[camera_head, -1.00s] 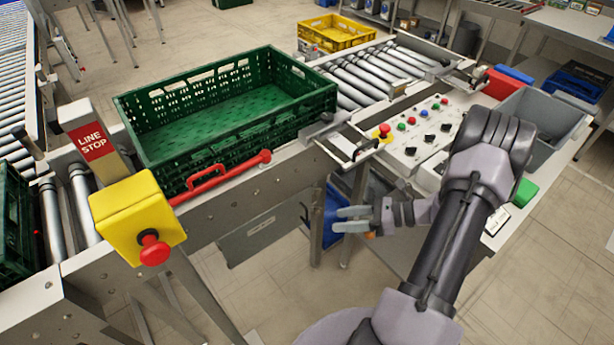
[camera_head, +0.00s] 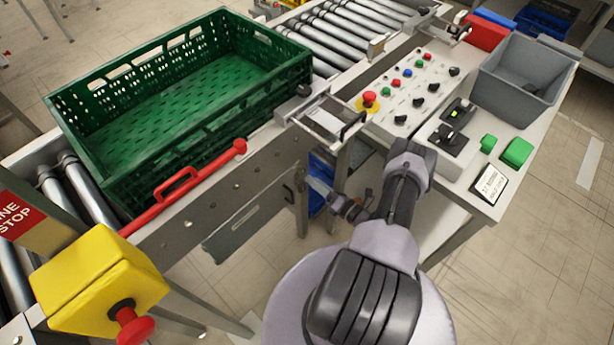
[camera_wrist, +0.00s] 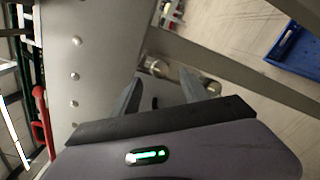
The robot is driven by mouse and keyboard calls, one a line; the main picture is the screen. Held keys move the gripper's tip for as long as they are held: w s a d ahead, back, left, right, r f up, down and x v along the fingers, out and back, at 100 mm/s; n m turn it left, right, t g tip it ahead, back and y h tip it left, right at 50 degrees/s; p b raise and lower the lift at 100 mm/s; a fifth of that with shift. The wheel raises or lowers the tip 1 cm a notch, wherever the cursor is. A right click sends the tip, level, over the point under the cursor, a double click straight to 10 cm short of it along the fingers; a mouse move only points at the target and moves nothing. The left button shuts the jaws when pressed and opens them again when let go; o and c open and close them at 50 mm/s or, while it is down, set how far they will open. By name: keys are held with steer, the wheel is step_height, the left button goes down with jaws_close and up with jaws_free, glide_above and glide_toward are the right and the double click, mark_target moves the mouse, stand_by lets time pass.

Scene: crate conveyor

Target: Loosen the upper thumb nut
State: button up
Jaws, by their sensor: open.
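In the wrist view two round metal knobs sit near the edge of the conveyor's side plate. The left one (camera_wrist: 156,66) is on the side towards the red handle, so it looks like the upper thumb nut. The other, the lower one (camera_wrist: 212,88), is partly behind a finger. My gripper (camera_wrist: 160,74) is open, its fingertips on either side of the upper nut in the picture; I cannot tell whether they touch it. In the head view my gripper (camera_head: 320,190) is beside the conveyor's side, and the nuts are too small to make out there.
The green crate (camera_head: 100,150) stands on the conveyor above. A red handle bar (camera_head: 180,188) runs along the side rail. The yellow line-stop box (camera_head: 95,280) is at the lower left. The control panel (camera_head: 415,85) is to the right. A blue crate (camera_wrist: 297,52) is low down.

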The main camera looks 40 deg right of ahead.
mark_target(303, 173)
steer(key=w, duration=0.4)
steer(key=shift+w+a, duration=0.1)
jaws_close()
steer(key=shift+n+b, duration=0.3)
steer(key=n, duration=0.3)
steer(key=shift+n+b, duration=0.3)
steer(key=shift+b, duration=0.1)
steer(key=n, duration=0.4)
steer(key=shift+n, duration=0.3)
steer(key=n, duration=0.4)
steer(key=shift+n, duration=2.4)
